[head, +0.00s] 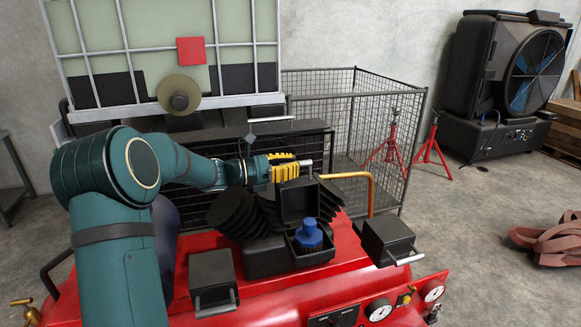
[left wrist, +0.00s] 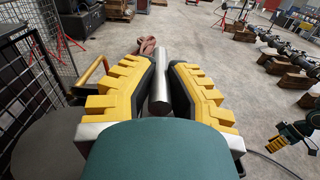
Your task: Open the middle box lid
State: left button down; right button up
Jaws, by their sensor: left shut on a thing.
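The middle box (head: 318,256) stands on the red machine with its dark lid (head: 298,203) raised roughly upright. A blue knobbed object (head: 308,236) shows inside it. My left gripper (head: 290,169), with yellow fingers, is behind and above the lid. In the left wrist view, the fingers (left wrist: 160,85) are closed around a silver bar (left wrist: 160,92), which looks like the lid's handle. The handle's joint to the lid is hidden. What looks like my right gripper (left wrist: 298,133) shows at the right edge of the left wrist view, too small to read.
A left box (head: 213,278) and a right box (head: 388,240) are shut, each with a silver front handle. Black ribbed discs (head: 238,214) lie left of the middle box. A yellow pipe (head: 360,180) rises behind. A wire cage (head: 350,125) stands further back.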

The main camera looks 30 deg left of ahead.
pick_arm(q)
jog(key=s+d+m+b, duration=0.1)
jog(key=d+m+b, duration=0.1)
jog(key=s+d+r+m+b, duration=0.1)
jog(key=s+d+m+b, duration=0.1)
jog(key=b, duration=0.1)
jog(key=shift+s+r, duration=0.15)
jog(key=c, duration=0.9)
grip_release()
jog(key=shift+s+a, duration=0.1)
